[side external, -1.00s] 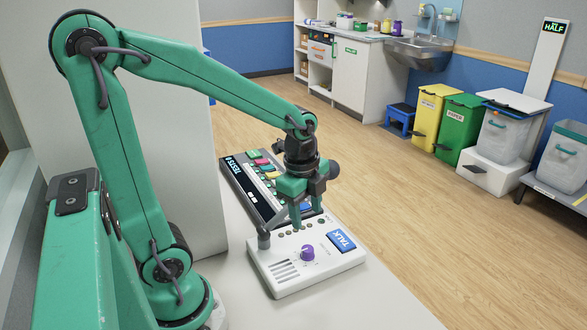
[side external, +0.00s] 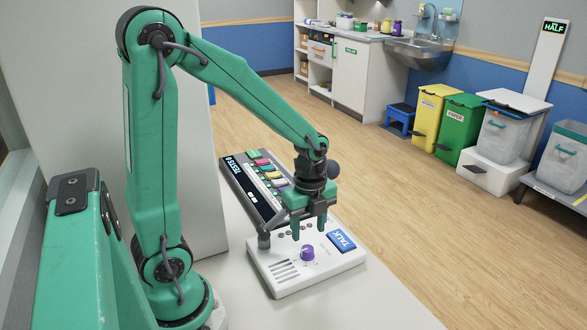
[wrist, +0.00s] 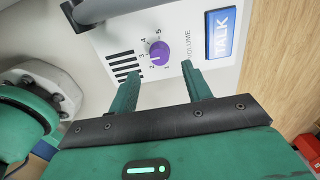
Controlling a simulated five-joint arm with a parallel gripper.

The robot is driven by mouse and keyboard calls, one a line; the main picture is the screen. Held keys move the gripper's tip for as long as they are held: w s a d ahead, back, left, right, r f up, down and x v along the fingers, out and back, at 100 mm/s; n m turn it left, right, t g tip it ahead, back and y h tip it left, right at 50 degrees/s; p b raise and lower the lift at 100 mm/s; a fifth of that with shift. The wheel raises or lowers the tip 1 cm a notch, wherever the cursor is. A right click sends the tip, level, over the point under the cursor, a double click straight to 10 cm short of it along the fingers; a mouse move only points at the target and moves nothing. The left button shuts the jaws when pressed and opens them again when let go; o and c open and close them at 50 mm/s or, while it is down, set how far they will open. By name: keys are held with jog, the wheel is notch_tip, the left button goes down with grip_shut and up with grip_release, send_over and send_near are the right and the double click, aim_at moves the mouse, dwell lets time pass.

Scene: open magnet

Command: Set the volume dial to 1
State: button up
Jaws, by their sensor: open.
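The volume dial (side external: 307,253) is a round purple knob on a white panel (side external: 330,262) with a blue TALK button (side external: 342,240). In the wrist view the dial (wrist: 159,53) has printed numbers around its left and upper sides and the word VOLUME to its right. A small pale mark shows on the knob's lower left; I cannot tell exactly which number it points to. My gripper (side external: 308,232) is open and empty, pointing down above the panel, just behind the dial in the side view. In the wrist view its fingers (wrist: 159,71) are spread below the dial, apart from it.
A dark panel (side external: 238,180) with several coloured buttons lies behind the white panel. A grey post (side external: 264,241) stands at the white panel's left corner. Black speaker slots (wrist: 124,65) lie beside the dial. The white table (side external: 370,308) in front is clear.

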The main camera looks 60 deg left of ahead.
aim_at(308, 248)
jog(key=shift+f, duration=2.9)
jog(key=c, duration=1)
